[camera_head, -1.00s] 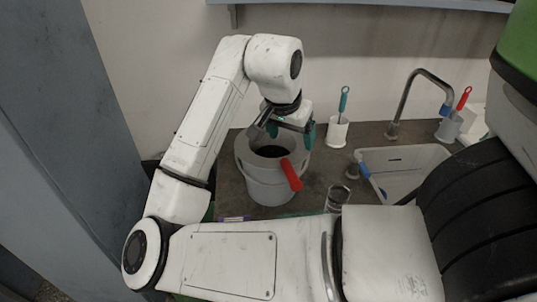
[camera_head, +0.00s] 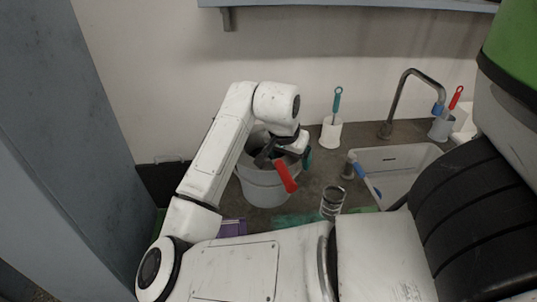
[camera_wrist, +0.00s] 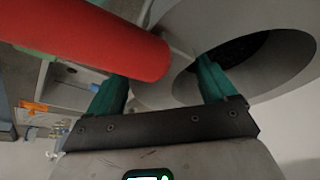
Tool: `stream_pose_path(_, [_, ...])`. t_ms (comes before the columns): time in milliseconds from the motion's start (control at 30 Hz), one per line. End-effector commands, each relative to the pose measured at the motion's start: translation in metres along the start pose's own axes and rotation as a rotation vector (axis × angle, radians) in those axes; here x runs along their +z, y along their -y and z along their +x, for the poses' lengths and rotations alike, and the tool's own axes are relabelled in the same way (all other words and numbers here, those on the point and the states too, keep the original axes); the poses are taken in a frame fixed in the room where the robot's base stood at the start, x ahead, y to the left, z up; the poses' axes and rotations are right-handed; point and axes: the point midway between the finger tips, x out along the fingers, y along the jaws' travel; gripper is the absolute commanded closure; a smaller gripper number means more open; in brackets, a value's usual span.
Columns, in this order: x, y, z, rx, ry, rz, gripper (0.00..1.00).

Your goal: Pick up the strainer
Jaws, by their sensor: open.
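A red handle (camera_head: 285,177), which looks like the strainer's, sticks out over the front rim of a grey bucket (camera_head: 262,186) on the counter. The strainer's body is mostly hidden by my wrist. My gripper (camera_head: 298,160) is low at the bucket's mouth, just behind the handle. In the wrist view the red handle (camera_wrist: 95,38) crosses the upper left, close to the camera. There my gripper (camera_wrist: 160,88) is open, its two green fingers apart with nothing clearly held between them. A round grey wall with a dark inside lies beyond the right finger; I cannot tell whether it touches.
A white holder (camera_head: 331,134) with a teal-handled brush stands behind, right of the bucket. A glass jar (camera_head: 332,202) stands at the front right. A sink (camera_head: 400,157) with a tap (camera_head: 397,105) lies at the right. A wall cabinet (camera_head: 45,130) closes the left.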

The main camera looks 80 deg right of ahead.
Motion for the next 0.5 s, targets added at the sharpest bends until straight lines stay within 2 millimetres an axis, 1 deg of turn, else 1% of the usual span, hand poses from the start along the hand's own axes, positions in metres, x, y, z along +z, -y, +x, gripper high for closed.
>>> stream_pose_path(67, [0.0000, 0.0000, -0.0002, 0.000, 0.000, 0.000, 0.16])
stream_pose_path(500, [0.0000, -0.0001, -0.0005, 0.000, 0.000, 0.000, 0.58])
